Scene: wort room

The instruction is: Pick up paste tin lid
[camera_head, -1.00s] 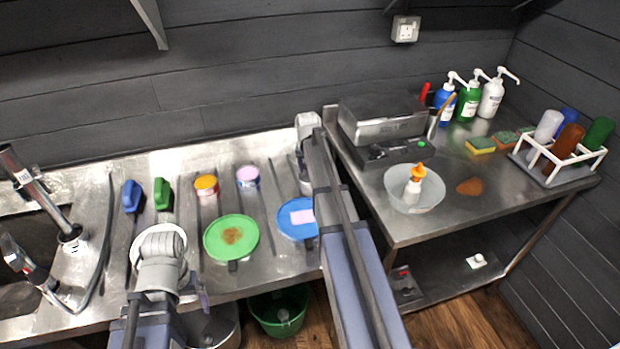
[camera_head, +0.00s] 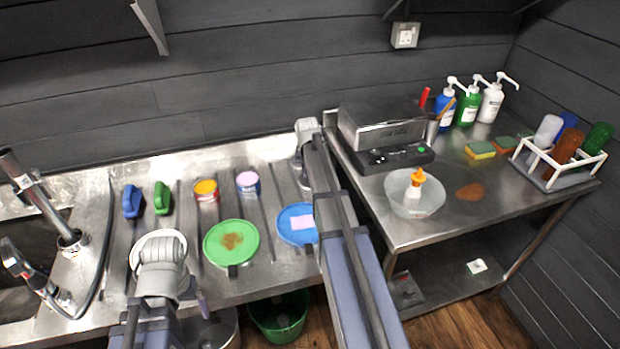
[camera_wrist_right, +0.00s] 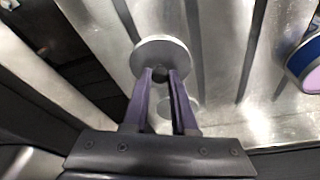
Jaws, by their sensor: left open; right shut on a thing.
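The paste tin lid (camera_wrist_right: 160,52) is a grey disc with a dark knob in the right wrist view. My right gripper (camera_wrist_right: 160,76) is shut on the knob. A paler round patch below it looks like a reflection in the steel, and I cannot tell how high the lid is. In the head view my right arm hides this gripper and the lid. The tin with lilac paste (camera_head: 248,183) stands on the drainboard; its side shows in the right wrist view (camera_wrist_right: 300,62). A tin with orange paste (camera_head: 206,191) stands left of it. My left gripper (camera_head: 203,302) is open near the front edge.
A green plate (camera_head: 231,254) and a blue plate (camera_head: 288,224) lie in front of the tins. Blue (camera_head: 132,202) and green (camera_head: 162,198) brushes lie left. A bowl (camera_head: 402,208) holding a bottle stands on the right table. A green bucket (camera_head: 280,316) stands below.

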